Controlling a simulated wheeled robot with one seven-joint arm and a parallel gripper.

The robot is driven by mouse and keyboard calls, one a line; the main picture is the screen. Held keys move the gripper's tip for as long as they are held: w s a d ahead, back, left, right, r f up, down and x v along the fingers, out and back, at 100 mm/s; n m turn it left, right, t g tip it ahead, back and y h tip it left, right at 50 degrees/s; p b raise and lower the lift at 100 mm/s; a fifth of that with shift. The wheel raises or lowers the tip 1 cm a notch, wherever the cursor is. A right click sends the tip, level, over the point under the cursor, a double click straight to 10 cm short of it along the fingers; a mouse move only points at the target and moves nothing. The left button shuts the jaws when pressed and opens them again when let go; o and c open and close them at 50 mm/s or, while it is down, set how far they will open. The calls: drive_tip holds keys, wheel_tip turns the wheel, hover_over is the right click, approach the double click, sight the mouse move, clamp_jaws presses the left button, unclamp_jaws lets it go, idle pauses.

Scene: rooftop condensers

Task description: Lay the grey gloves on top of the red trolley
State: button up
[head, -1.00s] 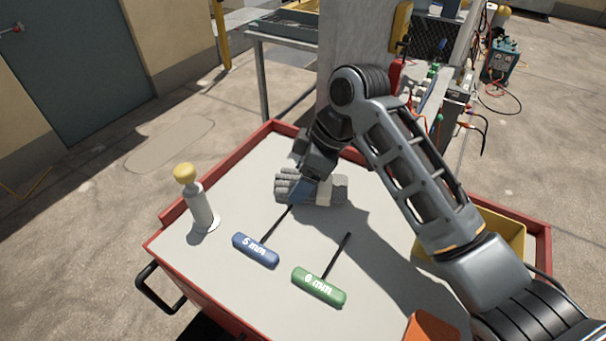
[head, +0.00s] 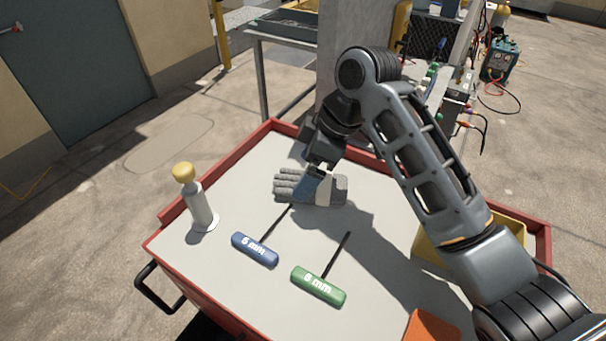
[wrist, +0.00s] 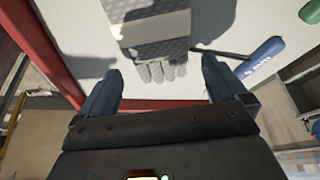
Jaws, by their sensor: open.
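The grey gloves (head: 288,186) lie flat on the light top of the red trolley (head: 215,268), near its far edge. They also show in the wrist view (wrist: 160,70), with the fingers pointing toward my gripper and a pale band across the cuff. My gripper (head: 316,180) is over the gloves in the head view and hides part of them. In the wrist view its two fingers (wrist: 155,92) are wide apart, with nothing between them but the glove fingertips beyond. Whether a finger touches the gloves I cannot tell.
A blue-handled 5 mm hex key (head: 255,250) and a green-handled one (head: 319,286) lie in front of the gloves. A white bottle with a yellow top (head: 199,205) stands at left. A yellow bin (head: 510,232) and an orange item (head: 430,328) are at right.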

sight(326, 182)
drive_tip(key=v, duration=0.9)
drive_tip(key=shift+r, duration=0.25)
